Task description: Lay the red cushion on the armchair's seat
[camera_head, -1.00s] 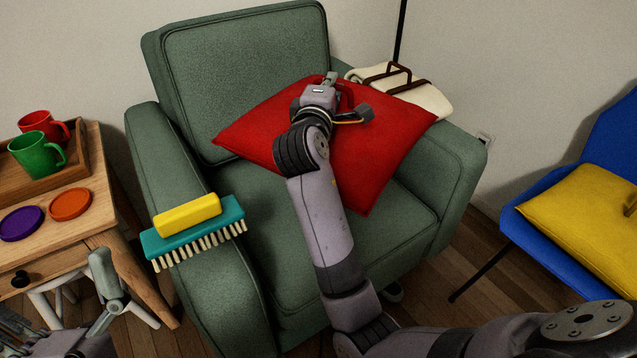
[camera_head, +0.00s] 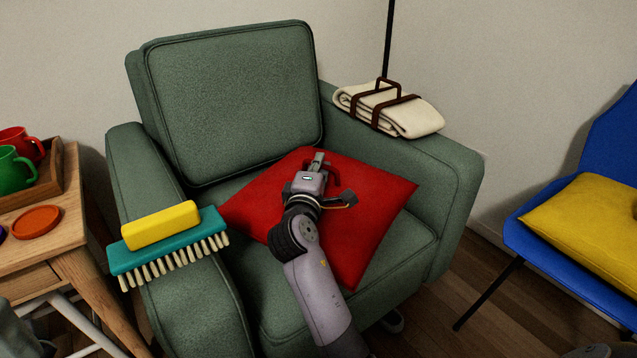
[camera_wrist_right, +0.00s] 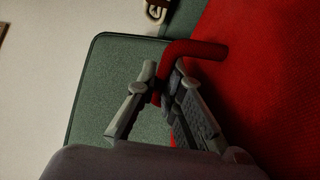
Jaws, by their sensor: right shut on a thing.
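The red cushion (camera_head: 370,215) is over the seat (camera_head: 400,262) of the green armchair (camera_head: 235,95), between the armrests and in front of the backrest. It lies roughly flat; whether its underside fully rests on the seat is hidden. My right gripper (camera_head: 320,165) is above the cushion, shut on its red handle. In the right wrist view the fingers (camera_wrist_right: 165,85) close around the handle (camera_wrist_right: 195,50), with the cushion (camera_wrist_right: 268,80) at right. A grey piece at the bottom left edge seems to be part of my left gripper (camera_head: 14,332); its fingers do not show clearly.
A teal brush (camera_head: 165,262) with a yellow block (camera_head: 161,226) lies on the left armrest. A strapped cream blanket (camera_head: 390,112) lies on the right armrest. A wooden table (camera_head: 75,225) with mugs stands left. A blue chair (camera_head: 610,150) with a yellow cushion (camera_head: 580,215) stands right.

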